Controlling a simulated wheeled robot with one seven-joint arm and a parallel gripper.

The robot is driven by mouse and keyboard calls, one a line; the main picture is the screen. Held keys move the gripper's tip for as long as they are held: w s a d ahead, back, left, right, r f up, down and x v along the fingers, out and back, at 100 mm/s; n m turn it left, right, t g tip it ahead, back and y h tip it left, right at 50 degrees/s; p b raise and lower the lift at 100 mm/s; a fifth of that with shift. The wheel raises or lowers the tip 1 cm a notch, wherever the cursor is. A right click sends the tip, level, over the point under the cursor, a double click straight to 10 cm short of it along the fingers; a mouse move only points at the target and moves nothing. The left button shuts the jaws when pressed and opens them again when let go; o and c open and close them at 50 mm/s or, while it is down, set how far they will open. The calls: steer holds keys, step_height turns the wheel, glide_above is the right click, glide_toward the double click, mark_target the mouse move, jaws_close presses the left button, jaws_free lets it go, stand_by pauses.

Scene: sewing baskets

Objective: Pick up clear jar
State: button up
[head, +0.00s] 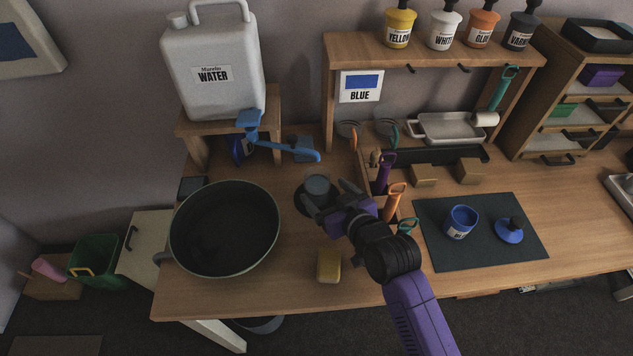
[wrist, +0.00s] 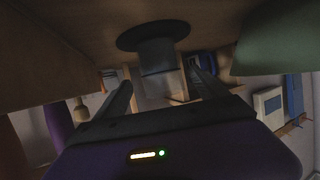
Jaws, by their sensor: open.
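The clear jar (head: 317,184) is a small, greyish see-through cylinder. It stands upright on a round dark pad (head: 303,199) on the wooden table, right of the big pan. In the wrist view, which is upside down, the jar (wrist: 158,58) hangs from the dark disc (wrist: 153,36), centred between the finger lines. My gripper (head: 328,199) is open and empty, low over the table just in front of the jar. In the wrist view, my gripper (wrist: 157,88) has its two fingers on either side of the jar's line. I cannot tell whether the tips reach it.
A large dark pan (head: 225,228) stands close on the left. A yellow sponge (head: 328,265) lies in front. An organizer with orange-handled (head: 395,200) and purple-handled tools is close on the right. A blue scoop (head: 280,143) reaches out behind the jar. A dark mat (head: 440,250) holds a blue pot (head: 460,222).

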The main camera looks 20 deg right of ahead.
mark_target(312, 176)
steer(key=x, duration=0.5)
steer(key=r+x, duration=0.1)
steer(key=x, duration=0.1)
steer(key=shift+w+a+p, duration=0.15)
steer(key=shift+w+p, duration=0.2)
steer(key=shift+w, duration=0.15)
steer(key=c, duration=1.4)
steer(key=shift+c, duration=1.4)
steer(key=shift+r, duration=0.15)
